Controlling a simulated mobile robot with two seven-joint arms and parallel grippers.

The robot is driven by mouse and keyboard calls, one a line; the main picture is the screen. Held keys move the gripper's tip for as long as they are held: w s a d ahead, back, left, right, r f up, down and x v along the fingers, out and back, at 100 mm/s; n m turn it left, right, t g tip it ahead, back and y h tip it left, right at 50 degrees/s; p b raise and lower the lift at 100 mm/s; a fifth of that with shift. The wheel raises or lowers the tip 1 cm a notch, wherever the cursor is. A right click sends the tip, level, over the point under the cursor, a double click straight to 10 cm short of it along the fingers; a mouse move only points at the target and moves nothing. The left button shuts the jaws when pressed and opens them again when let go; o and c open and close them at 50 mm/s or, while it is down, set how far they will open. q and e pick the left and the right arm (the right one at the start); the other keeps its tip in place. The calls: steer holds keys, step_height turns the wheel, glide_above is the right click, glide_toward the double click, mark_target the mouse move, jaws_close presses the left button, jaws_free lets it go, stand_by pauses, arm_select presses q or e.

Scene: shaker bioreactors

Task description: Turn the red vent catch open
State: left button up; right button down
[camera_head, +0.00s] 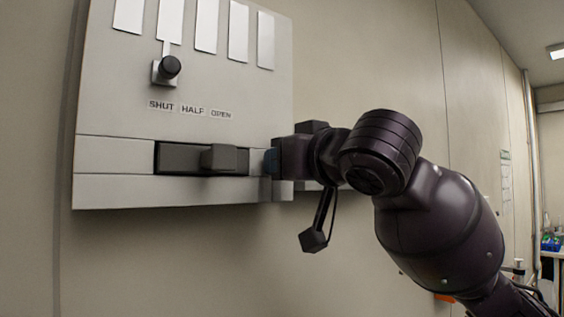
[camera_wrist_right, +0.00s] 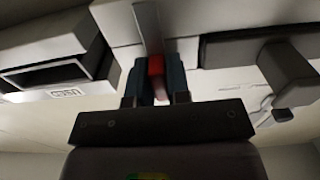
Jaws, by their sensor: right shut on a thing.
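The red vent catch (camera_wrist_right: 156,66) shows in the right wrist view as a small red piece at the lower end of a grey strip. My right gripper (camera_wrist_right: 155,84) has a finger on each side of it and is shut on it. In the head view my right gripper (camera_head: 272,163) is at the lower right edge of the pale wall panel (camera_head: 110,100), and the catch is hidden there by the fingers and wrist. My left gripper is in neither view.
A dark recess with a grey block handle (camera_head: 222,158) lies just left of my right gripper. A labelled box (camera_wrist_right: 55,60) is at the left in the wrist view. Wall below the panel is clear.

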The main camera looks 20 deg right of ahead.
steer(key=c, duration=1.1)
jaws_free()
steer(key=shift+s, duration=0.1)
steer(key=b+v, duration=0.2)
steer(key=v, duration=0.8)
steer(key=shift+s+d, duration=0.15)
steer(key=shift+s, duration=0.15)
